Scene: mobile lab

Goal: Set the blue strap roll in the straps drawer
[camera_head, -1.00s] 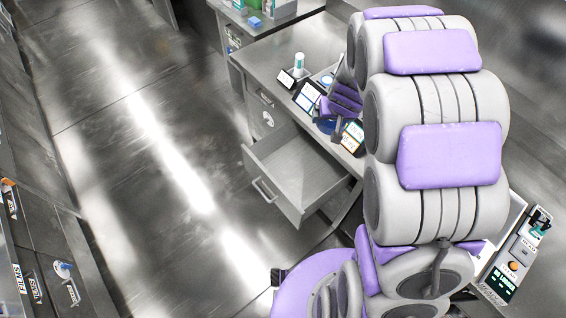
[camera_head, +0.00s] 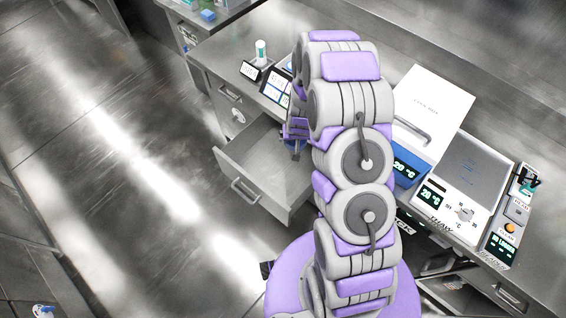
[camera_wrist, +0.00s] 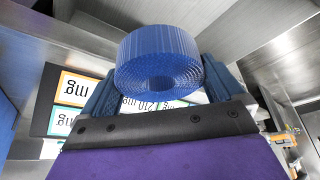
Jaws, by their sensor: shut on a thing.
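The blue strap roll (camera_wrist: 160,58) is held between the two dark blue fingers of my gripper (camera_wrist: 160,88), its hollow core facing the wrist camera. In the head view my gripper (camera_head: 294,142) is beside the far right rim of the open drawer, partly hidden by my arm, and only a bit of blue shows there. The drawer (camera_head: 250,188) is pulled out from the metal bench, and the part of its inside that shows is bare. I cannot read a label on it.
On the bench stand a white-and-green bottle (camera_head: 261,50) and small display cards (camera_head: 277,86). To the right are a white box (camera_head: 436,92) with a blue temperature display and a thaw unit (camera_head: 455,210). The floor (camera_head: 110,160) left of the drawer is clear.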

